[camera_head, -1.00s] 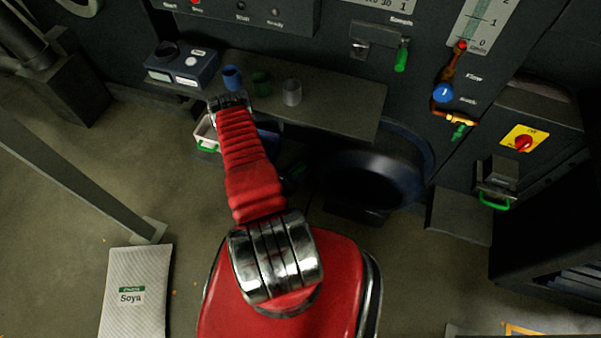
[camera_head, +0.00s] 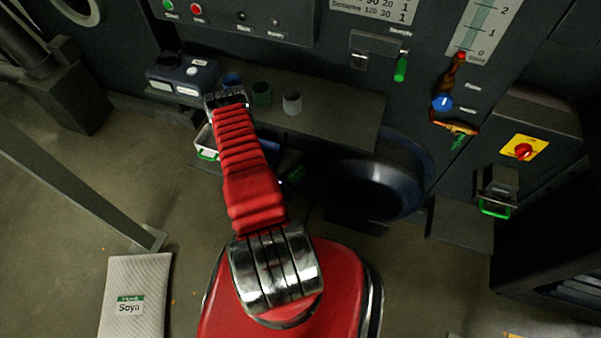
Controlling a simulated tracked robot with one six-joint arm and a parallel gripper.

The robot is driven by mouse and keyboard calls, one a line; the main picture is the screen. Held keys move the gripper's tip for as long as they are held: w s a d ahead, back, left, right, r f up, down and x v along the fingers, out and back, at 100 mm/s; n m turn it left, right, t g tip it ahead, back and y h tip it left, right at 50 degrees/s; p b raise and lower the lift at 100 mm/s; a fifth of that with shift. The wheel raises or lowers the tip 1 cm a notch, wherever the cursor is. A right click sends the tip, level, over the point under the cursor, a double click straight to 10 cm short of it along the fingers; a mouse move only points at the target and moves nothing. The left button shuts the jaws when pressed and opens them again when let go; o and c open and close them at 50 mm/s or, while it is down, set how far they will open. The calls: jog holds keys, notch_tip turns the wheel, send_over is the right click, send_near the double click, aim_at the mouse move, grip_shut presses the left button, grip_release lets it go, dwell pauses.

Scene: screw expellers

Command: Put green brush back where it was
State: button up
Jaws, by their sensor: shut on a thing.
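My gripper (camera_head: 226,98) is at the far end of my red arm, at the front edge of the dark shelf (camera_head: 335,122), just in front of the blue cup. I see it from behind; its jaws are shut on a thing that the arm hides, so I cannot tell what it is. I cannot make out a green brush anywhere in view. A white bin with a green front (camera_head: 205,148) stands below the shelf, left of the arm. Dark bins right of the arm are mostly hidden.
On the shelf stand a blue cup (camera_head: 232,79), partly hidden, a green cup (camera_head: 262,93), a clear cup (camera_head: 292,103) and a dark blue instrument (camera_head: 184,74). A round dark drum (camera_head: 375,182) lies under the shelf. A Soya sack (camera_head: 136,295) and a slanted beam (camera_head: 75,185) are at left.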

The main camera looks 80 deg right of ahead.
jog(key=w+d+n+t+h, duration=0.1)
jog(key=w+d+n+t, duration=0.3)
jog(key=d, duration=0.3)
jog(key=shift+t, duration=0.5)
jog(key=shift+f, duration=2.85)
jog(key=shift+f, duration=2.05)
